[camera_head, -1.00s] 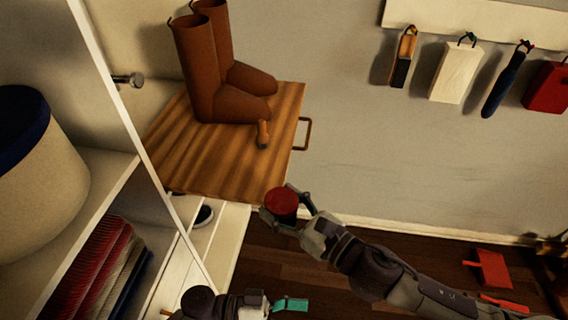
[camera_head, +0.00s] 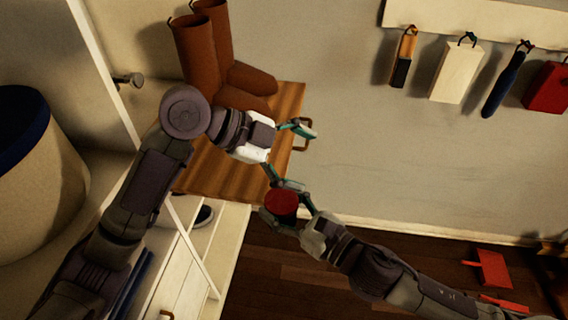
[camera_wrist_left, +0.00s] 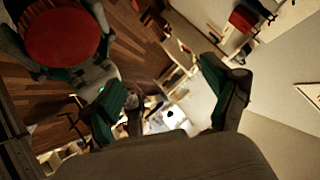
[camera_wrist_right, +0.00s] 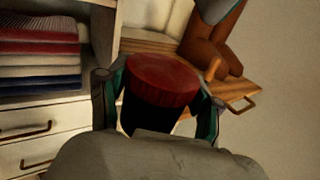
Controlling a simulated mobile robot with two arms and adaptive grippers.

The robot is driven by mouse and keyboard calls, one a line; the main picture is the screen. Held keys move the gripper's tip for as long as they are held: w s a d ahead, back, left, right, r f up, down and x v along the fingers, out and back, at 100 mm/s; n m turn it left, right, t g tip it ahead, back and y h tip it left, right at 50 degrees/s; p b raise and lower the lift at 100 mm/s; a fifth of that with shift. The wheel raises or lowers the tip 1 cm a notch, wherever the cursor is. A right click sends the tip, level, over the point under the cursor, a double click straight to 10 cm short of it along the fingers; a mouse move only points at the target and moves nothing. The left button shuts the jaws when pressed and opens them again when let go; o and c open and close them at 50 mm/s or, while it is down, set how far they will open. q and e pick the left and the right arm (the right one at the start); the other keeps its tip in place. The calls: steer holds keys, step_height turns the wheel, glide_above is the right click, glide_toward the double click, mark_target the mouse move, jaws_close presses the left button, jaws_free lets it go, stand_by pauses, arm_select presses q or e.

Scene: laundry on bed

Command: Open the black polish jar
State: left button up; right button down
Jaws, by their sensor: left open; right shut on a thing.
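The polish jar has a red lid (camera_head: 282,203) and a dark body (camera_wrist_right: 150,118). My right gripper (camera_head: 287,208) is shut on the jar's body and holds it upright, in the air in front of the wooden board. In the right wrist view its fingers stand on both sides of the jar, below the lid. My left gripper (camera_head: 289,150) is open and empty, above and behind the jar in the head view, apart from the lid. In the left wrist view the lid (camera_wrist_left: 62,36) is at the upper left, outside the open fingers.
A wooden board (camera_head: 215,168) with a handle bears brown boots (camera_head: 205,65) at the back. A white shelf unit (camera_head: 222,250) stands at left. Brushes and other items hang on the wall at right. A red dustpan (camera_head: 492,268) lies on the dark floor.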

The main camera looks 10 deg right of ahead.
mark_target(284, 200)
arm_select(q)
steer(key=s+m+y, duration=0.1)
steer(key=m+y, duration=0.2)
steer(key=m, duration=0.1)
steer(key=a+m+y, duration=0.1)
steer(key=m+y, duration=0.3)
steer(key=s+a+m+y, duration=0.1)
steer(key=m+y, duration=0.2)
steer(key=m, duration=0.2)
steer(key=shift+s+a+r, duration=0.1)
steer(key=shift+s+r, duration=0.2)
steer(key=shift+r, duration=0.05)
steer(key=shift+w+a+m+y, duration=0.1)
steer(key=shift+a+m+y, duration=0.2)
steer(key=shift+m+y, duration=0.15)
steer(key=shift+a, duration=0.15)
steer(key=shift+f+y, duration=0.25)
steer(key=shift+f, duration=0.2)
step_height(284, 200, down, 7)
steer(key=shift+r, duration=0.1)
